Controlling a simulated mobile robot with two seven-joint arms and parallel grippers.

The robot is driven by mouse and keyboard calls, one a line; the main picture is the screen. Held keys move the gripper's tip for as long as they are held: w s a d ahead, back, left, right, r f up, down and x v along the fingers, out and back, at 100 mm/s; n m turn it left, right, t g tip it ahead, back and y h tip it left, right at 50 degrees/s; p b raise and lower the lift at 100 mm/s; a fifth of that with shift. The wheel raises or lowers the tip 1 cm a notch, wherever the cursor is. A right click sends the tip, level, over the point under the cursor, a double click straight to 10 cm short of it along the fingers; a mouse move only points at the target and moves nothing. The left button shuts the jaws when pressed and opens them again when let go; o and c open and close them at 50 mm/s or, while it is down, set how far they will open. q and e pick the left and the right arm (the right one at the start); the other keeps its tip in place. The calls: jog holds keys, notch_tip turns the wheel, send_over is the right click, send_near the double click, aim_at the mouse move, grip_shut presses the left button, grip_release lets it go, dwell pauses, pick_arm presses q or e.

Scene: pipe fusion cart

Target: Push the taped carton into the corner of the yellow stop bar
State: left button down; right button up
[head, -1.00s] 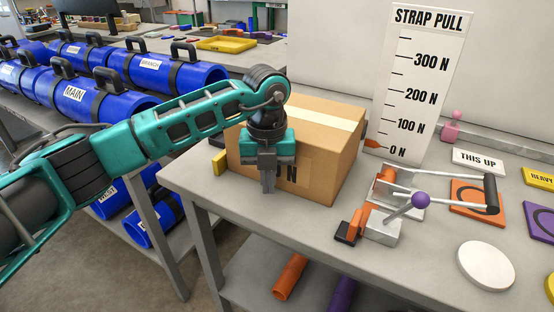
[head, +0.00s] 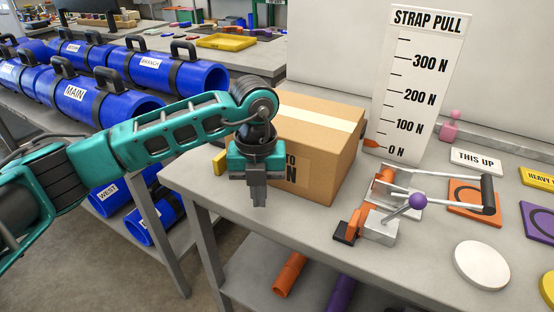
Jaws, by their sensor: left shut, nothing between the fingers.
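The taped carton (head: 333,165) is a brown box with a pale tape strip along its top. It stands on the grey table, with a printed label partly hidden on its near face. Only a small yellow piece of the stop bar (head: 219,160) shows at the carton's left, beside my gripper; the rest is hidden. My left gripper (head: 259,198) points down in front of the carton's near left side, with its fingers shut and empty. I cannot tell whether it touches the carton. My right gripper is not in view.
A metal strap tool with a purple knob (head: 418,201) stands right of the carton. The STRAP PULL board (head: 415,85) stands behind. A white disc (head: 482,264) and coloured plates lie at the right. The table's front edge (head: 215,205) is close below my gripper.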

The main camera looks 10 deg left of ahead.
pick_arm(q)
notch_tip(320, 180, up, 3)
jog(key=shift+f+p, duration=0.1)
jog(key=shift+p, duration=0.9)
notch_tip(320, 180, up, 9)
jog(key=p, duration=0.5)
